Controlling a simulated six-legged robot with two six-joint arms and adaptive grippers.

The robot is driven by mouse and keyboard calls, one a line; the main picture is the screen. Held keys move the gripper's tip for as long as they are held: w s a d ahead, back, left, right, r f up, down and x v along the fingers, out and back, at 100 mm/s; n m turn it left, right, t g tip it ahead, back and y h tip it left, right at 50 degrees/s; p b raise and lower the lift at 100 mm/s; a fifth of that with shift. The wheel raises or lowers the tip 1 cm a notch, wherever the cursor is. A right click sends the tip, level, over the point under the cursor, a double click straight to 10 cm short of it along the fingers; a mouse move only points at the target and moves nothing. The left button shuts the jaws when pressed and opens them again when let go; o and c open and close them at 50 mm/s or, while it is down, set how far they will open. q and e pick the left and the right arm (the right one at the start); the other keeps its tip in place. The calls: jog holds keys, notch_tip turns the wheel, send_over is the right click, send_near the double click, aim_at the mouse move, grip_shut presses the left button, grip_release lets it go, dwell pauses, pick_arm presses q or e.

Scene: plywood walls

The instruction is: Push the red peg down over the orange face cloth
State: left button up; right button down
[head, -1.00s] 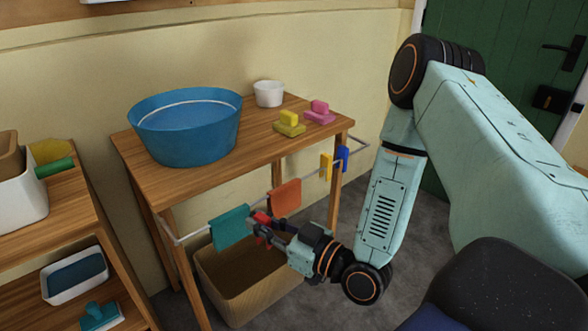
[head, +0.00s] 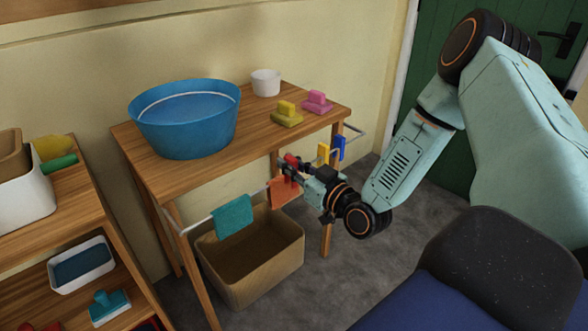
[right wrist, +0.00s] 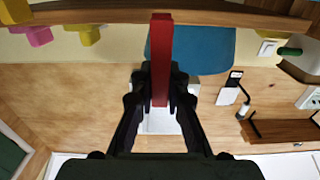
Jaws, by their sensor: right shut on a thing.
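My right gripper (head: 291,169) is shut on the red peg (head: 290,159). The peg also shows upright between the fingers in the right wrist view (right wrist: 161,60). The orange face cloth (head: 283,193) hangs over the rail in front of the table. In the head view the gripper and peg are at the cloth's top edge; whether the peg touches the cloth or rail is hard to tell, as the fingers cover that spot. My left gripper is not in view.
A teal cloth (head: 233,216) hangs on the rail to the left. Yellow (head: 323,152) and blue (head: 339,148) pegs are on the rail to the right. A wicker basket (head: 262,275) stands below. The table holds a blue basin (head: 184,135), a white pot (head: 265,83) and yellow and pink blocks.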

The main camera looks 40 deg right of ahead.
jog(key=b, duration=0.5)
send_over(275, 180)
jog(key=shift+w, duration=0.1)
jog(key=shift+f+b, duration=1.55)
jog(key=shift+f, duration=0.25)
jog(key=shift+f+b, duration=0.85)
jog(key=shift+f, duration=0.25)
jog(key=c, duration=1.3)
grip_release()
